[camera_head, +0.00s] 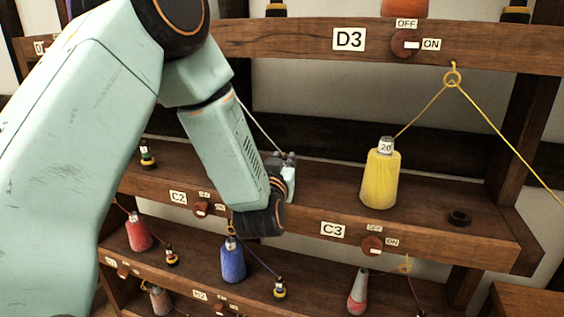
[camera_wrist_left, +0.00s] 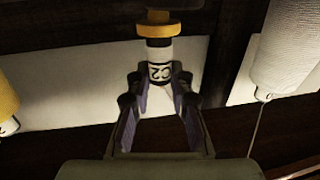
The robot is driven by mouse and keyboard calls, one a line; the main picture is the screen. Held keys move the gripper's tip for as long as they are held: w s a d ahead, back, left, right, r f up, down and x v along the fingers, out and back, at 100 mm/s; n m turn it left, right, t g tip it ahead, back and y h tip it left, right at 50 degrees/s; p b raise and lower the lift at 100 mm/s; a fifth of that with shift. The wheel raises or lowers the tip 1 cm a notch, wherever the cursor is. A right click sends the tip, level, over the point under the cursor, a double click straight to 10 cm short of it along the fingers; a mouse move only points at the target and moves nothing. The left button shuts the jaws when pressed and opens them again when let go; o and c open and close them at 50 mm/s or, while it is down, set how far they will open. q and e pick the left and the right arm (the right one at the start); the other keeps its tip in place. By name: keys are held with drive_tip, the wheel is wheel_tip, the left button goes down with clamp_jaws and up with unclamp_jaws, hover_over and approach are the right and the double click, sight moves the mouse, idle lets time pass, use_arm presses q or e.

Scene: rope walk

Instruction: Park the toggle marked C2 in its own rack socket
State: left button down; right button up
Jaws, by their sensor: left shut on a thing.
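My left gripper (camera_head: 288,168) is over the C-row shelf, left of the yellow cone. In the left wrist view its fingers (camera_wrist_left: 160,92) are closed around the lower part of a toggle. This toggle (camera_wrist_left: 158,55) has a black body, a white band reading C2 and a yellow-orange collar, and it is held clear of the shelf. In the head view the toggle cannot be made out clearly. The C2 plate (camera_head: 178,197) is on the shelf's front edge, left of my gripper. My arm hides part of the C2 bay, and I cannot see its socket. My right gripper is not in view.
The yellow cone (camera_head: 381,178) stands to the right, its yellow thread running up to a ring (camera_head: 452,78). A blue cone (camera_head: 233,260) stands below. A white cone (camera_wrist_left: 284,50) is right of the toggle.

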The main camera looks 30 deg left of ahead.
use_arm(q)
drive_tip(key=shift+s+a, duration=0.25)
drive_tip(key=shift+s, duration=0.3)
drive_tip(key=shift+s+r, duration=0.1)
drive_tip(key=shift+s, duration=0.1)
drive_tip(key=shift+w+d, duration=0.1)
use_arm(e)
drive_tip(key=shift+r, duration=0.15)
